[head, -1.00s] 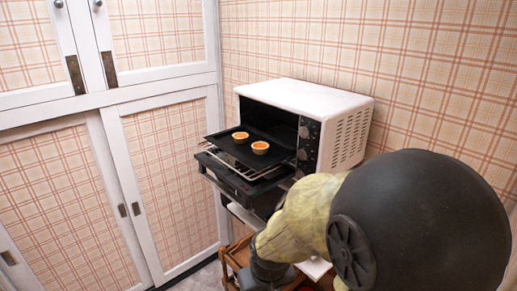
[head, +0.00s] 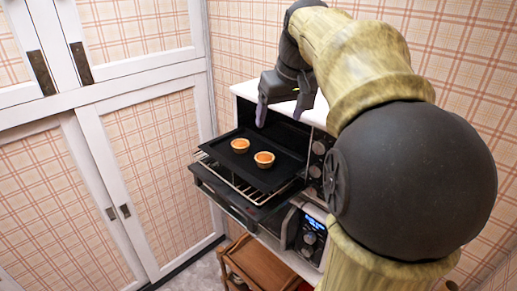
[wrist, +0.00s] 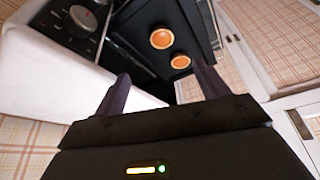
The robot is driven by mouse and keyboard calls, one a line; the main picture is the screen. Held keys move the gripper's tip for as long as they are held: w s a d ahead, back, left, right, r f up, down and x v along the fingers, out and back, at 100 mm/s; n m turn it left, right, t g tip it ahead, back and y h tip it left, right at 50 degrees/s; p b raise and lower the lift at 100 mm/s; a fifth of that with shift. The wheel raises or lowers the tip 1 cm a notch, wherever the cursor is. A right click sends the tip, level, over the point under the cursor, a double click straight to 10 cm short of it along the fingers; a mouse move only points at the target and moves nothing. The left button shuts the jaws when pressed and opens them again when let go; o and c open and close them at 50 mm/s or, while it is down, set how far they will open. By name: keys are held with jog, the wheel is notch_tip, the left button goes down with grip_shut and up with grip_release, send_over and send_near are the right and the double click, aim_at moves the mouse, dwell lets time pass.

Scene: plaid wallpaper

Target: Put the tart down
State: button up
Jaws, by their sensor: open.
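Two small tarts with orange filling sit apart on a black baking tray (head: 240,165): one tart (head: 240,145) at the back left, the other tart (head: 264,159) at the front right. In the wrist view they show as the upper tart (wrist: 162,38) and the lower tart (wrist: 180,62). My gripper (head: 279,117) is open and empty, above and behind the tarts near the oven's front top edge. In the wrist view its fingers (wrist: 160,90) are spread with nothing between them.
The tray rests on a wire rack (head: 238,184) pulled out of a white toaster oven (head: 245,90), above its lowered door (head: 225,200). Another appliance (head: 308,235) with a lit display is below. A wooden cart (head: 255,265) stands underneath. White cabinet doors (head: 150,160) are at left.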

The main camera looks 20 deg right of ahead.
jog(key=r, duration=0.1)
jog(key=p, duration=0.4)
send_over(265, 157)
jog(key=s, duration=0.3)
jog(key=f, duration=1.1)
jog(key=shift+w+d+f, duration=0.2)
jog(key=shift+w+d, duration=0.05)
jog(key=shift+w+a+f+p, duration=0.15)
jog(key=shift+w+f+p, duration=0.05)
jog(key=shift+f+p, duration=0.25)
jog(key=p+x, duration=0.2)
jog(key=x, duration=0.1)
jog(key=shift+w+a, duration=0.1)
jog(key=shift+a, duration=0.05)
jog(key=shift+w+f, duration=0.2)
jog(key=shift+f, duration=0.3)
